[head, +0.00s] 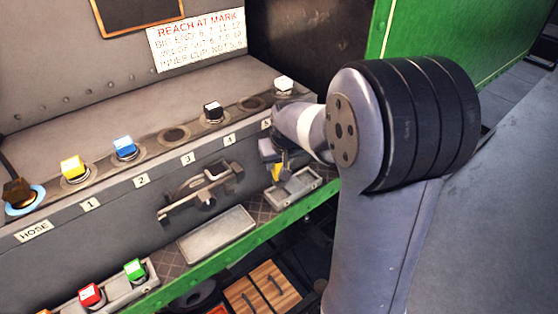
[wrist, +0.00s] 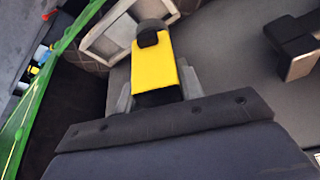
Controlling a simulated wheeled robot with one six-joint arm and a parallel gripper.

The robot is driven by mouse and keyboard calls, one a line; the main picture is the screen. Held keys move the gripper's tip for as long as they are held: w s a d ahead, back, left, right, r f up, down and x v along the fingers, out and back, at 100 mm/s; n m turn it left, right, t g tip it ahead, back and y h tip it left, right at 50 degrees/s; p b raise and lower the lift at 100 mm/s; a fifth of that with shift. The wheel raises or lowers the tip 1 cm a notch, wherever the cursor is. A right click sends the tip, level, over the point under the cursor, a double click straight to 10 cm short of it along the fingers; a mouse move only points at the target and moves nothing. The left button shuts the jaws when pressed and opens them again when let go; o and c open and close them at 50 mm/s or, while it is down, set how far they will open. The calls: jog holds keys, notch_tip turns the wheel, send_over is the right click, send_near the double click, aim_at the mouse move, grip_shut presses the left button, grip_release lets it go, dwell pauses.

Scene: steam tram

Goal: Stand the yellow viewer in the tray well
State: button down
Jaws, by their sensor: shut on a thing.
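The yellow viewer (wrist: 158,62) is in my gripper (wrist: 157,84), between its two grey fingers in the wrist view. Its flat yellow face shows, with a dark rounded part at the far end. In the head view only a small yellow piece of the viewer (head: 277,172) shows below my gripper (head: 271,154); my arm and gripper hide the rest. The small grey tray (head: 312,182) with a well lies close below and to the right of the viewer there. The tray (wrist: 93,45) also shows beyond the viewer in the wrist view. I cannot tell whether they touch.
Yellow (head: 73,167), blue (head: 124,147), black (head: 213,110) and white (head: 284,84) caps stand along the numbered ledge. A metal clamp (head: 197,188) juts from the front face. A flat grey plate (head: 217,234) lies on the green-edged shelf, left of the tray.

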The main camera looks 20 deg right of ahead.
jog(key=shift+f+b, duration=2.2)
jog(key=shift+f, duration=0.9)
jog(key=c, duration=0.8)
grip_release()
jog(key=shift+c, duration=0.2)
jog(key=shift+o, duration=0.4)
jog(key=o, duration=0.6)
jog(key=shift+c, duration=0.2)
jog(key=shift+r, duration=0.2)
jog(key=shift+r+p, duration=0.9)
jog(key=shift+r, duration=0.1)
jog(key=shift+r, duration=0.1)
